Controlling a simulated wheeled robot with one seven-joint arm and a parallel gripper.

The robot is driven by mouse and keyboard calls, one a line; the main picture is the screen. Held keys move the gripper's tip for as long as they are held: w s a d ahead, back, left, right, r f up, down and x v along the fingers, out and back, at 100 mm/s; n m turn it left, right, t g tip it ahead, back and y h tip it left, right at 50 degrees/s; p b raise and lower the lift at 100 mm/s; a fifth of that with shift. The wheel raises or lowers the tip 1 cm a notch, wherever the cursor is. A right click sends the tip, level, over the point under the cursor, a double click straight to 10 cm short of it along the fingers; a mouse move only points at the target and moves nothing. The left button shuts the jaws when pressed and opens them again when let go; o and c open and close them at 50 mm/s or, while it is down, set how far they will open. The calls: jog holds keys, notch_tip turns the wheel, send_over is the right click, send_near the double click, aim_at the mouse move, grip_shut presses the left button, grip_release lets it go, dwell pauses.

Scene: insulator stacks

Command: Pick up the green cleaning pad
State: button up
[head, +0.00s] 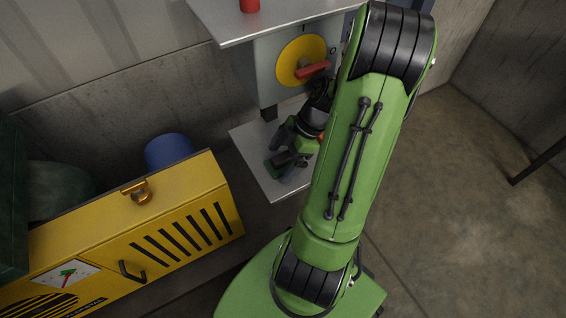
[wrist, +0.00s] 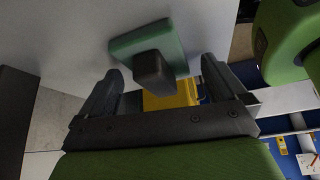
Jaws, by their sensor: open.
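The green cleaning pad (wrist: 172,38), a flat green block with a dark grip (wrist: 154,72), is at a pale grey plate in the wrist view. In the head view the pad (head: 273,168) shows partly at the lower shelf's left side, beside my gripper (head: 288,150). In the wrist view my gripper (wrist: 162,74) is open. The dark grip shows between its two fingertips with a gap on each side. I cannot tell how deep the grip sits between the fingers. My arm hides part of the shelf.
The lower shelf (head: 249,138) sits under a grey box with a yellow dial and red switch handle (head: 312,69). A red object (head: 249,5) stands on the upper shelf (head: 292,31). A yellow cabinet (head: 85,233) and a blue cylinder (head: 168,151) are at left. Open floor lies at right.

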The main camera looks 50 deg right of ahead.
jog(key=c, duration=1.2)
jog(key=shift+r, duration=0.15)
jog(key=shift+r, duration=0.25)
jog(key=shift+r+p, duration=0.45)
jog(key=shift+r, duration=0.1)
jog(key=s+a+b, duration=0.1)
jog(key=s, duration=0.4)
jog(key=s+a+b, duration=0.2)
jog(key=s, duration=0.4)
jog(key=s+a+b, duration=0.2)
jog(key=s, duration=0.4)
jog(key=shift+s+f, duration=0.15)
